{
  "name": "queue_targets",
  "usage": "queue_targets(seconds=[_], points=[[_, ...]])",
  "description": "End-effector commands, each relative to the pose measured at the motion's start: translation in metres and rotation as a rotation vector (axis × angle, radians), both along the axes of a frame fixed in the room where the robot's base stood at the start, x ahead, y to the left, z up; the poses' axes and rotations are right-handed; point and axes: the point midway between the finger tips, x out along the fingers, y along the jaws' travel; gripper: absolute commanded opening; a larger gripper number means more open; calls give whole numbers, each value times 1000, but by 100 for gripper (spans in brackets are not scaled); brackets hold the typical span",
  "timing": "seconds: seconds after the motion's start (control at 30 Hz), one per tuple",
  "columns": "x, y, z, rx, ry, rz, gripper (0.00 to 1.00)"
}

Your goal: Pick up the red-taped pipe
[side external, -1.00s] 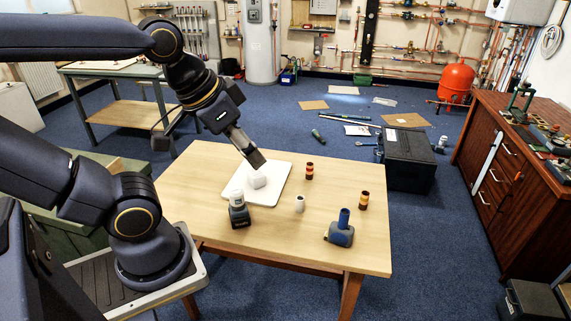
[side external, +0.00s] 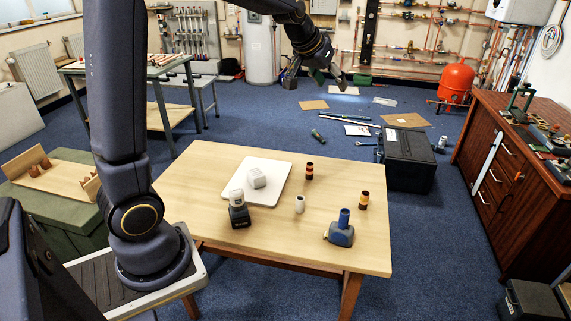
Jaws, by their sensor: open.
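The red-taped pipe (side external: 309,170) is a short dark upright cylinder with a red band. It stands on the wooden table (side external: 270,240) toward the far side, right of the white board. A similar short pipe with orange-yellow tape (side external: 363,201) stands near the right edge. My gripper (side external: 331,79) is open and empty, raised high beyond the far side of the table. It is well apart from both pipes, and nothing covers them.
A white board (side external: 271,192) carries a pale block (side external: 257,178). A dark bottle-like item with a white top (side external: 239,210), a small white cylinder (side external: 299,204) and a blue tool (side external: 341,231) stand nearer the front. The table's left front is clear.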

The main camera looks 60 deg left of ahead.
Motion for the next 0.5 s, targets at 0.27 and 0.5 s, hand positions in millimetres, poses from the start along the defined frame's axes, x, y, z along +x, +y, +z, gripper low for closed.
queue_targets(seconds=[0.27,0.5], points=[[47,106,-154,-20,175,168,58],[25,134,-233,-50,299,222,58]])
